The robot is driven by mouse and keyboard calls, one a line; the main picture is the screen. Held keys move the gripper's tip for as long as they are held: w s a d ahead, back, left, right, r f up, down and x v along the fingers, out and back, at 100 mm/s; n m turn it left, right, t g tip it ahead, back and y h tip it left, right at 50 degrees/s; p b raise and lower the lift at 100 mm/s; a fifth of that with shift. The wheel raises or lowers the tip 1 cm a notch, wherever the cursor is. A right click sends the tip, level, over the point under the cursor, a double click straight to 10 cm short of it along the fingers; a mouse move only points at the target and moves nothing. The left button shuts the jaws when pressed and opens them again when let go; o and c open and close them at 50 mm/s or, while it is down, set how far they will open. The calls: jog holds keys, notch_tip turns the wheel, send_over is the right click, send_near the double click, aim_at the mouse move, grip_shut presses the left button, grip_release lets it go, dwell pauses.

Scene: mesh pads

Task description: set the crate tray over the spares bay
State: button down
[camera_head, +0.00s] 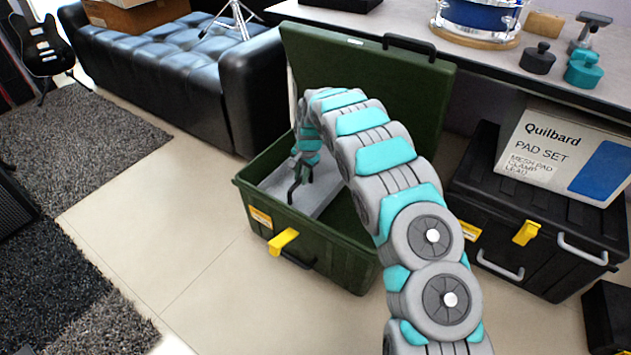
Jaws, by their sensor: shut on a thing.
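The green crate (300,237) stands open on the floor with its lid (400,85) raised at the back. A flat grey crate tray (273,185) lies inside it toward the left. My gripper (299,188) reaches down into the crate, its dark fingers shut on the tray. My arm curves over the crate and hides part of the tray's right side and the back of the interior. The right part of the inside (343,215) looks dark green and uncovered. No label marks the spares bay, so I cannot tell which part it is.
A black case (530,230) with a Quilbard box (565,155) on it stands at the right. A yellow latch (283,240) juts from the crate's front. A black sofa (180,70) is behind left. Tiled floor (180,230) at left is clear.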

jog(key=shift+w+a, duration=0.6)
jog(key=shift+a, duration=0.25)
jog(key=shift+w+a, duration=0.6)
jog(key=shift+a, duration=0.2)
jog(key=c, duration=0.8)
grip_release()
jog(key=shift+o, duration=0.2)
jog(key=shift+r, duration=0.1)
notch_tip(320, 180, up, 8)
jog(key=d, duration=0.1)
jog(key=shift+s+d+f, duration=0.15)
jog(key=shift+s+f, duration=0.1)
jog(key=shift+s, duration=0.15)
